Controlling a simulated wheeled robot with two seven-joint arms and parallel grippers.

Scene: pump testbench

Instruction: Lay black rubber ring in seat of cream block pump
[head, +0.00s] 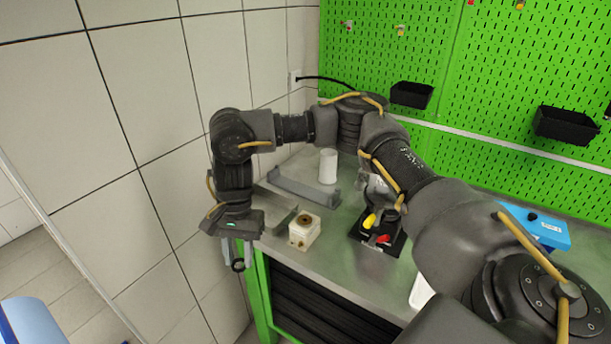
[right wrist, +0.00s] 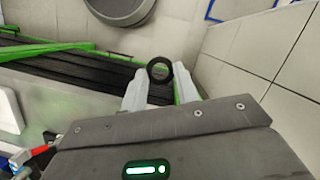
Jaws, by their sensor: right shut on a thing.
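The cream block pump (head: 303,236) stands upright on the grey bench near its left front edge. A round brownish seat (head: 304,218) shows on its top face, with no ring visible in it. My right gripper (head: 236,257) points down to the left of the pump, out past the bench edge. It is shut on the black rubber ring (head: 238,268). In the right wrist view the ring (right wrist: 160,81) is held between the two pale fingertips, with its hole facing the camera. My left gripper is not in view.
A grey bracket (head: 303,188) and a white cylinder (head: 329,166) stand behind the pump. A black stand (head: 392,245) with yellow and red parts is to its right. A blue box (head: 540,228) lies at far right. Bare bench (head: 337,252) shows between pump and stand.

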